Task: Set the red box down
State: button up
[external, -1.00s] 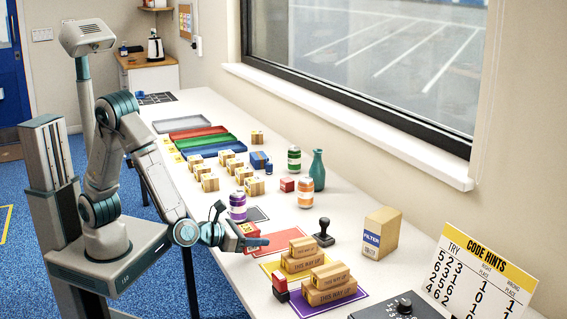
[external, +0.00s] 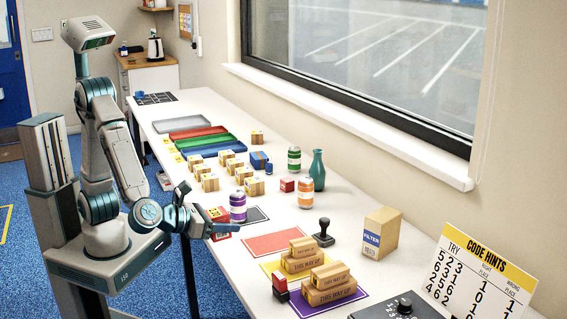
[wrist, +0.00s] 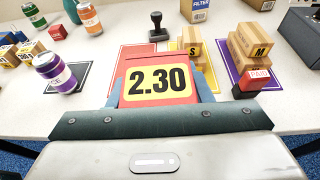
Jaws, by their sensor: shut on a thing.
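The red box (external: 222,236) has a yellow label reading 2.30, which faces me in the wrist view (wrist: 158,84). My gripper (external: 216,223) is shut on it, with a blue-grey finger on each side of the box. In the external view the box is held at the table's near edge, partly hidden by the gripper. A bare red mat (external: 275,243) lies to its right and a dark mat (external: 257,214) lies beyond it. In the wrist view the red mat (wrist: 128,58) is partly covered by the box.
A black stamp (external: 323,232) stands behind the red mat.

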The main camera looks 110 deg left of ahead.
jog(key=w+a+n+g+y, duration=0.1)
jog(key=w+a, duration=0.3)
jog(key=a, duration=0.3)
jog(key=w+a+n+g, duration=0.2)
jog(key=w+a, duration=0.1)
jog(key=a, duration=0.3)
jog(key=w+a+n+g+y, duration=0.1)
jog(key=w+a, duration=0.3)
jog(key=a, duration=0.3)
jog(key=a+f, duration=0.2)
jog(key=a, duration=0.1)
jog(key=w+a+f, duration=0.1)
jog(key=a+f, duration=0.1)
jog(key=a, duration=0.2)
jog(key=a+f, duration=0.2)
jog(key=a, duration=0.2)
jog(key=shift+w+a, duration=0.25)
jog(key=shift+w, duration=0.1)
jog(key=shift+a+f, duration=0.25)
jog(key=shift+f, duration=0.1)
notch_tip(320, 180, down, 4)
jog(key=shift+w+r, duration=0.1)
jog(key=shift+r, duration=0.05)
